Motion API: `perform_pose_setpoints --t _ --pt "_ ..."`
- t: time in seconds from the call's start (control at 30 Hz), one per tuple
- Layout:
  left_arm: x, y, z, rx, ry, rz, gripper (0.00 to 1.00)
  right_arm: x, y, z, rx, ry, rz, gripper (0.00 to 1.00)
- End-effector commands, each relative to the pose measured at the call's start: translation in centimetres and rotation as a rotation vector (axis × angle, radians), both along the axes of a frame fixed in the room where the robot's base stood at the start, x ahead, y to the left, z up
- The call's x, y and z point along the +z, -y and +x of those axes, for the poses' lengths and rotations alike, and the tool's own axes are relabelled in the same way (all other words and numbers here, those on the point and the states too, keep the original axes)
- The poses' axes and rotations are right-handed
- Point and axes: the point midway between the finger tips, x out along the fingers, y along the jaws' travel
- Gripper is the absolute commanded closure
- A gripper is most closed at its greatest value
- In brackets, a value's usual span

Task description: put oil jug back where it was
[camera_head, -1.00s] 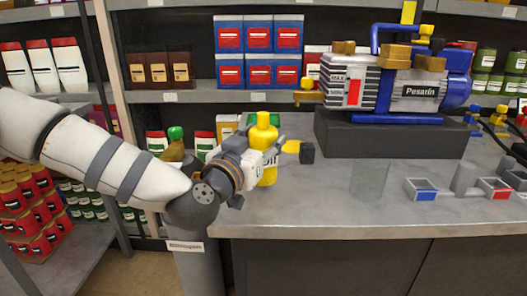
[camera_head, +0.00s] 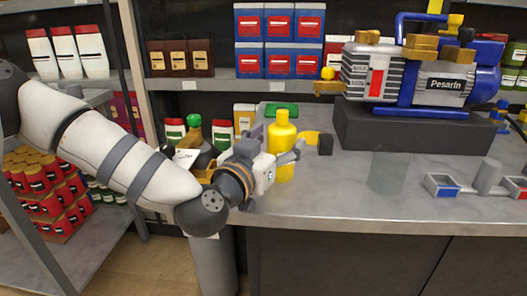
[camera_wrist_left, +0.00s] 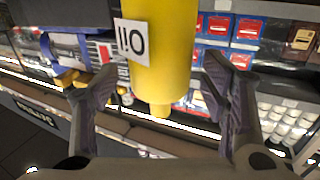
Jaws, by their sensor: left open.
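The yellow oil jug (camera_head: 282,150) stands upright on the grey counter, near its left end. My left gripper (camera_head: 278,156) is at the jug's near-left side in the head view, open. In the head view my gripper covers part of the jug's left side and the label. My right gripper is not in view.
The vacuum pump (camera_head: 420,80) sits on a dark block (camera_head: 400,132) at the back right. A yellow piece with a black block (camera_head: 325,144) is just right of the jug. A translucent block (camera_head: 388,172) and small colour-marked trays (camera_head: 442,186) stand further right. The counter front (camera_head: 330,205) is clear.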

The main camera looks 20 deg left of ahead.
Motion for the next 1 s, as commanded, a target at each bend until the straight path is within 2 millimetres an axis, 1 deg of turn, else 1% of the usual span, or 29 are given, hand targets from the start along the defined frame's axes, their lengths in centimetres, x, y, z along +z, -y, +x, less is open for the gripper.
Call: perform_pose_setpoints --t 0.03,0.2,0.27,0.3,0.4,0.53,1.0 --pt "0.4 -0.1 -1.2 -0.002 0.003 -0.002 0.33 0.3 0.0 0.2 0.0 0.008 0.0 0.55" --pt "0.3 -0.6 -5.6 -0.002 0.003 -0.001 0.33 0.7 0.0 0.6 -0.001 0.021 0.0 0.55" --pt "0.3 -0.8 -7.0 -0.002 0.002 -0.002 0.33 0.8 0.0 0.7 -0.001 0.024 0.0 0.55" --pt "0.4 -0.8 -7.8 -0.002 0.003 0.0 0.33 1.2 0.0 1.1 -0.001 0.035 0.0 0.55" --pt "0.4 -1.0 -9.1 -0.002 0.004 0.001 0.33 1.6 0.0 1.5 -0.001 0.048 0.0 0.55" --pt "0.2 -1.1 -9.7 -0.001 0.003 -0.001 0.33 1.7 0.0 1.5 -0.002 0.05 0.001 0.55" --pt "0.0 -1.1 -9.6 0.0 0.001 -0.001 0.33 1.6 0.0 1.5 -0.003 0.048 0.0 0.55"
